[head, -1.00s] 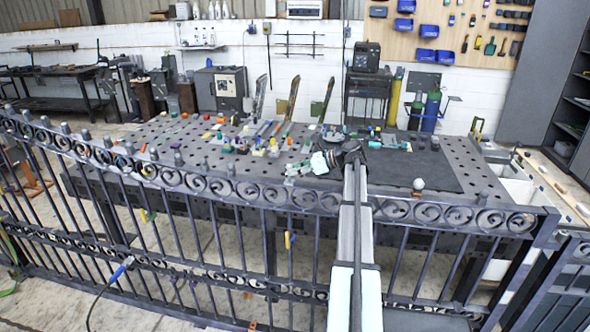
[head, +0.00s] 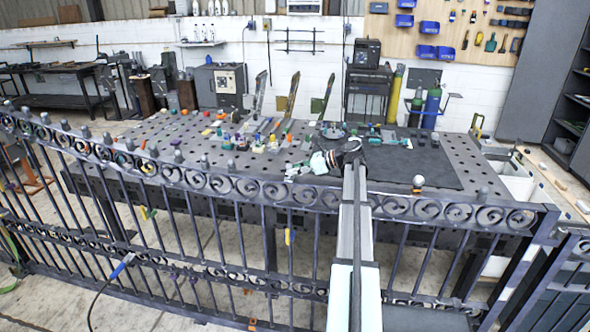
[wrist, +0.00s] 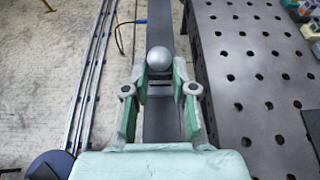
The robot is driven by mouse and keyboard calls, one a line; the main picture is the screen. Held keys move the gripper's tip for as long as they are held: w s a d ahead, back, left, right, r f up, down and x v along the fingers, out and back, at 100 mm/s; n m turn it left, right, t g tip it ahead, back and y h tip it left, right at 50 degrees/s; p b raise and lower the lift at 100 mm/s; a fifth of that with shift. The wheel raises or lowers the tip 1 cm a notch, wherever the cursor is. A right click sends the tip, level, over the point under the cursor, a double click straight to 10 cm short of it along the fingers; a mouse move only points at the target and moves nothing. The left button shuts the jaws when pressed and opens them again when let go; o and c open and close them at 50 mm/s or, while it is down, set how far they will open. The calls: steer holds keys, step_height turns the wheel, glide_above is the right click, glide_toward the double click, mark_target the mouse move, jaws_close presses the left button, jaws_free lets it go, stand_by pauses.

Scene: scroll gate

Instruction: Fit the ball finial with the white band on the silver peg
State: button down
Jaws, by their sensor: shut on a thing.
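My gripper (wrist: 160,88) is shut on a smooth grey ball finial (wrist: 159,58), which sits between the fingertips in the wrist view. No white band can be made out on the side I see. In the head view my gripper (head: 318,163) is small, above the table behind the gate's top rail, and the held ball is hard to make out. Several grey finials stand along the gate top, one of them at the middle (head: 230,165). A paler ball (head: 418,181) stands further right. I cannot pick out the silver peg for certain.
The scrollwork gate (head: 400,208) crosses the front. Behind it is the perforated table (head: 215,185) with several coloured parts and a dark mat (head: 440,165). A dark bar (wrist: 161,130) lies below my gripper, with the table (wrist: 250,70) to its right.

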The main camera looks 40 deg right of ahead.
steer(key=shift+f, duration=0.55)
steer(key=c, duration=0.9)
jaws_free()
steer(key=shift+o, duration=0.2)
steer(key=v, duration=1.2)
steer(key=shift+f, duration=0.1)
